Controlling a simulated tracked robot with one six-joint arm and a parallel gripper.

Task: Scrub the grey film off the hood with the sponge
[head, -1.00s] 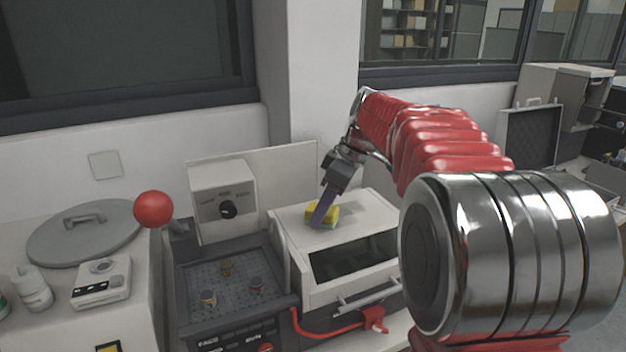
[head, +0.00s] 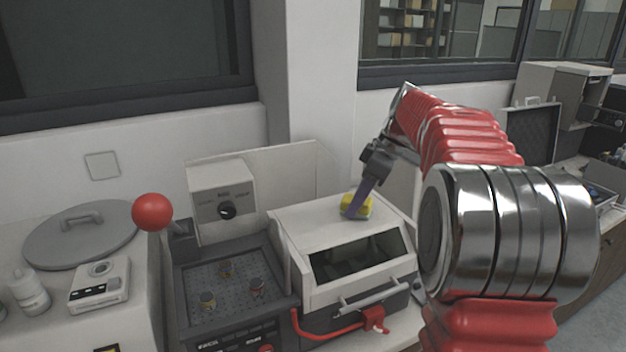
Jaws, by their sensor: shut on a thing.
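The hood (head: 300,225) is a white box with a dark front window and a front bar handle. It stands right of the press in the head view. My gripper (head: 354,211) is shut on the yellow sponge (head: 361,201), at the right middle of the hood's top. The sponge appears to touch the top surface. My fingers cover part of the sponge. I cannot clearly make out any grey film on the visible top; the area under and behind the sponge is hidden.
A red ball-topped lever (head: 153,211) and a control box with a dial (head: 222,205) stand left of the hood. A red clamp (head: 375,319) sits below its front. A round grey lid (head: 82,235) and a white device (head: 99,285) lie at the far left.

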